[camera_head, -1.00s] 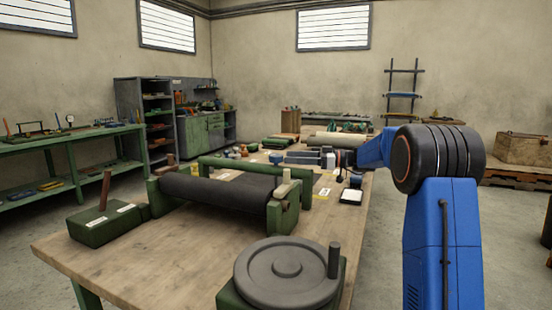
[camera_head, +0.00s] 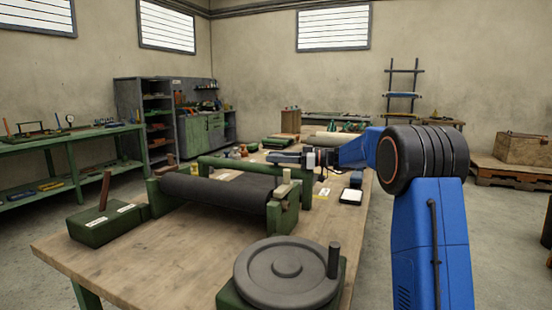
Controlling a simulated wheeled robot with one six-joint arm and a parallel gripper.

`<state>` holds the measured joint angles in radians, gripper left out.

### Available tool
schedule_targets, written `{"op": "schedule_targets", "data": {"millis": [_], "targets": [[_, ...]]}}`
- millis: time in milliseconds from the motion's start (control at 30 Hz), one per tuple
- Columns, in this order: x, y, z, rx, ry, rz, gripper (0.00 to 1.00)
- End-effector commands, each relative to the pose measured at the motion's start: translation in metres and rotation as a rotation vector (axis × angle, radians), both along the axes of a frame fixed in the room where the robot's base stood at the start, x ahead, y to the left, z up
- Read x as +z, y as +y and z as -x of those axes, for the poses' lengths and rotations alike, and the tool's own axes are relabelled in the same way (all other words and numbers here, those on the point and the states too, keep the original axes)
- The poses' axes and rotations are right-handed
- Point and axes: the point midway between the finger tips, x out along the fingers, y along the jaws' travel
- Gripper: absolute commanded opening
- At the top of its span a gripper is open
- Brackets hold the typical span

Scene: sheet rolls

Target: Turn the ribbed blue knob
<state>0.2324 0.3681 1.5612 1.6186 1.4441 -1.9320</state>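My gripper (camera_head: 274,157) reaches in from the right, held level above the far end of the green frame with the dark roll. It is small and seen from the side, so I cannot tell whether its fingers are open or shut. A small dark blue shape shows at the gripper's tip; it may be the ribbed blue knob, but ribs and contact are too small to make out. Another dark blue object (camera_head: 356,180) stands on the bench right of the gripper, beside a white-topped block (camera_head: 351,196).
The dark roll (camera_head: 222,192) rests in a green frame on the wooden bench (camera_head: 150,255). A grey handwheel (camera_head: 287,273) with an upright handle is at the front. A green box (camera_head: 108,222) with a lever stands at left. The bench's front left is clear.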

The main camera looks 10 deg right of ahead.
Motion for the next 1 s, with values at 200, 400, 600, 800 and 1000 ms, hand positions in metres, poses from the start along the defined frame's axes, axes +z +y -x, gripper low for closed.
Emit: {"op": "schedule_targets", "data": {"millis": [200,400,600,800,1000], "targets": [[0.0003,-0.0002,0.0002,-0.005,-0.001,0.000,0.18],[0.0004,0.0000,0.0009,-0.051,0.000,0.001,0.19],[0.0010,0.0006,0.0020,-0.169,0.000,0.000,0.19],[0.0009,0.0014,0.0027,-0.345,0.001,0.001,0.18],[0.0006,0.0019,0.0024,-0.528,0.002,-0.001,0.19]]}}
